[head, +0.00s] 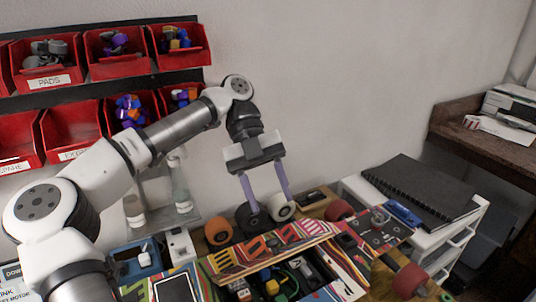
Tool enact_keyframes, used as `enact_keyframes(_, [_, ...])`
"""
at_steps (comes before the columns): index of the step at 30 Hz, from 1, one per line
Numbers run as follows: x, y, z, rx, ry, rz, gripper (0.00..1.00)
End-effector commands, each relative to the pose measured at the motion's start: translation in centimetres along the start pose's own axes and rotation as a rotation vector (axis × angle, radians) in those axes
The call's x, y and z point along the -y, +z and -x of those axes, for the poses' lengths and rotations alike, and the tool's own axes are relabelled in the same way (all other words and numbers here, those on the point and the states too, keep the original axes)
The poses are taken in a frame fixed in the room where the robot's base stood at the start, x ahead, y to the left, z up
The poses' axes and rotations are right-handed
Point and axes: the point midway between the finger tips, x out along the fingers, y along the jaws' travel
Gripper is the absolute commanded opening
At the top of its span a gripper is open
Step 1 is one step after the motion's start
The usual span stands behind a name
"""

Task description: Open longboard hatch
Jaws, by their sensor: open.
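The longboard (376,234) lies across the workbench with its patterned deck up. Its hatch (262,250), a striped red, yellow and dark panel, stands tilted up along the far side of an opening in the deck. Inside the opening, wires and small yellow, blue and grey parts (272,284) show. My gripper (268,206) is open, its two pale purple fingers pointing down just behind the raised hatch. Nothing is visible between the fingers. The fingertips are near a dark wheel and a cream wheel (282,208); whether they touch these is unclear.
An orange wheel (218,231) and a red wheel (339,210) stand close by. A blue box (136,262) and bottles (182,196) are on the left. Red bins (72,130) line the wall. A black notebook (420,187) lies on a white drawer unit (462,232) at right.

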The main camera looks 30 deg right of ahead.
Motion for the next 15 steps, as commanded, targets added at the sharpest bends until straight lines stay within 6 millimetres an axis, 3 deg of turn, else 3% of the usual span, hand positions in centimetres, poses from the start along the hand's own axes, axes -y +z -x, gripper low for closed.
enact_keyframes(6, [1.5, -3.8, 3.8, 0.003, 0.004, 0.003, 0.48])
enact_keyframes(15, [2.5, -6.2, 6.3, 0.001, 0.002, 0.002, 0.48])
